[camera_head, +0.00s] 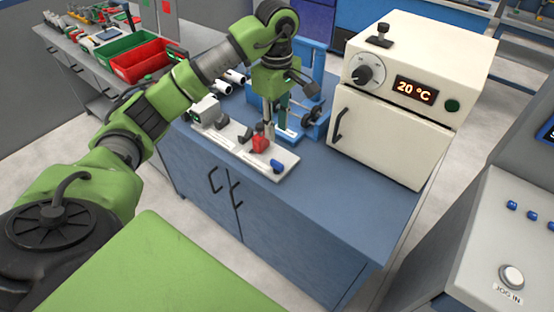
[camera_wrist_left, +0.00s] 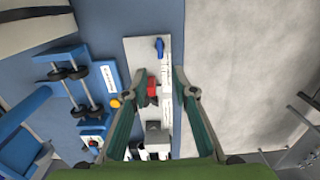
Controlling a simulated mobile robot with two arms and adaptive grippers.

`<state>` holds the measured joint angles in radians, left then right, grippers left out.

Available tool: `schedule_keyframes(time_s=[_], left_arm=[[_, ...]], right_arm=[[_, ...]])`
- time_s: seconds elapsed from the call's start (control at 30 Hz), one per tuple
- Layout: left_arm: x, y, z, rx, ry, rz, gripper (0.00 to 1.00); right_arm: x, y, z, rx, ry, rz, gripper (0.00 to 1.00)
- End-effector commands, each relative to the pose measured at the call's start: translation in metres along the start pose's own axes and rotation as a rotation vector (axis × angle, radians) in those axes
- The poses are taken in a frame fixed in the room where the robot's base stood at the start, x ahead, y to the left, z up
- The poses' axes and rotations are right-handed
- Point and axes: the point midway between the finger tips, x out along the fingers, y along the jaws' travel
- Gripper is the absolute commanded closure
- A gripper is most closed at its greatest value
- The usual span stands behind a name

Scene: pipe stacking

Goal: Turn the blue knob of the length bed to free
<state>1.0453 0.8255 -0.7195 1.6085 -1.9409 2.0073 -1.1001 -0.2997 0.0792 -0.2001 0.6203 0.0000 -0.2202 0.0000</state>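The length bed is a white plate (camera_head: 286,173) lying on the blue bench top. Its small blue knob (camera_head: 277,166) sits at the near right end. In the left wrist view the blue knob (camera_wrist_left: 159,47) is near the top end of the white plate (camera_wrist_left: 136,48). A red part (camera_head: 260,142) stands on the plate, and it also shows in the left wrist view (camera_wrist_left: 152,88). My left gripper (camera_head: 268,128) points down above the plate, near the red part. In the left wrist view its fingers (camera_wrist_left: 162,72) are spread with nothing held, short of the knob. My right gripper is not seen.
A white oven (camera_head: 388,140) reading 20 °C stands right of the bed. A blue fixture with dark rollers (camera_head: 313,113) stands behind the plate. White pipes (camera_head: 235,77) lie behind my arm. Red (camera_head: 140,66) and green bins are far left. The bench front is clear.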

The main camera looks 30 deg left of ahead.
Motion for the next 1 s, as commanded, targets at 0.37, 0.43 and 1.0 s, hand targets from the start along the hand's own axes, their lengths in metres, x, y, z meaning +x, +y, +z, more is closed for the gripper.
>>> schedule_keyframes(time_s=[0.37, 0.43, 1.0], left_arm=[[0.076, -0.002, 0.002, 0.000, -0.004, -0.005, 0.74], [0.090, -0.002, 0.002, 0.000, -0.005, -0.005, 0.74], [0.129, 0.000, 0.003, 0.001, -0.005, 0.001, 0.74]], right_arm=[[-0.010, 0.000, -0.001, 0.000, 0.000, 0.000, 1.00], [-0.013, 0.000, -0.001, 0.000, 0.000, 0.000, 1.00], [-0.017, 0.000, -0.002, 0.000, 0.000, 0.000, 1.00]])
